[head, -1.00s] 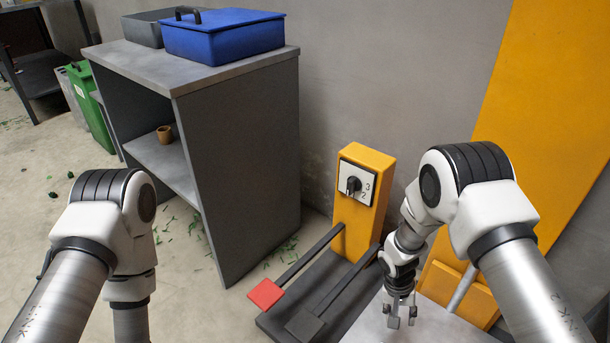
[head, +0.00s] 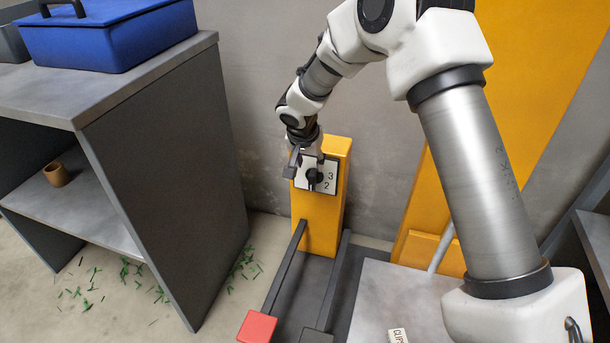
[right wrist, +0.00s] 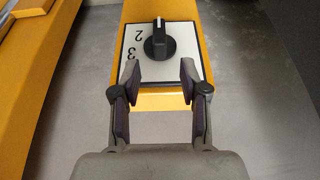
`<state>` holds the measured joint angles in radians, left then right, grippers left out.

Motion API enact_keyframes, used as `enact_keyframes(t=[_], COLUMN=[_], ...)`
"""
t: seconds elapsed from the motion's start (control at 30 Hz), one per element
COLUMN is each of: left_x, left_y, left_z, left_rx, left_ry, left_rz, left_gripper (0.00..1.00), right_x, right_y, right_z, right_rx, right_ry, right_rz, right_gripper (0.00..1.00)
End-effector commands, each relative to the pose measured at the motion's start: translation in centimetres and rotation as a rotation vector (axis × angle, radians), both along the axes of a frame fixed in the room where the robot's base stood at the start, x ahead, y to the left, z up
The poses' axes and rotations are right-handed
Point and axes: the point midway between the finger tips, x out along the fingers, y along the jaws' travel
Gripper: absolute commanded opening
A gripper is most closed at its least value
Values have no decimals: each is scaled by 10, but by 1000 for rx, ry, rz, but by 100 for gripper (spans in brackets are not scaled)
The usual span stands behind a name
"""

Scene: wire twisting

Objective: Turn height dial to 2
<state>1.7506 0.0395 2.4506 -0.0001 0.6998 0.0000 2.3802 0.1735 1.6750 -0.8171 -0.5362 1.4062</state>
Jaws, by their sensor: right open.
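The height dial is a black knob (head: 315,178) on a white plate (head: 302,180), on the front of a yellow post (head: 318,225). The digits 3 and 2 show right of the knob. In the right wrist view the knob (right wrist: 158,43) stands clear of my fingers, with a white mark at its upper end and the digits 2 and 3 to its left. My right gripper (head: 304,164) is open at the plate, also in the right wrist view (right wrist: 158,80). Its fingertips are apart, just short of the knob, with nothing between them. My left gripper is out of view.
A red pedal (head: 257,327) and a dark pedal (head: 316,337) sit on bars below the post. A grey shelf unit (head: 165,160) with a blue box (head: 110,35) and a brown cup (head: 56,174) stands left. A grey tabletop (head: 390,295) lies front right.

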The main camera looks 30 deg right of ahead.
Motion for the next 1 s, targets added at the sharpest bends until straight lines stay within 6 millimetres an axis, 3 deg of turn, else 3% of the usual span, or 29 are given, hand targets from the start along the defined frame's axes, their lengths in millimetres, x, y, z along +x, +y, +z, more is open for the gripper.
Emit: enact_keyframes(t=[0.1, 0.3, 0.63, 0.67, 0.77, 1.0], left_x=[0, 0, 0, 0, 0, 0], left_y=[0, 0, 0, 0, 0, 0], left_z=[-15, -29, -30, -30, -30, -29], left_rx=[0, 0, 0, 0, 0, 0], left_ry=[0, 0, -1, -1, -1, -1], left_rz=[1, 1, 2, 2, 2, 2], left_gripper=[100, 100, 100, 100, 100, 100], right_x=[4, 14, 16, 16, 16, 16], right_y=[-6, -17, -20, -20, -20, -20], right_z=[-27, -59, -65, -65, -65, -65], right_rx=[2, 1, 1, 0, 1, 0], right_ry=[3, 2, 4, 3, 4, 4], right_rz=[-3, 0, 0, 0, 0, 0], right_gripper=[44, 44, 44, 37, 1, 0])
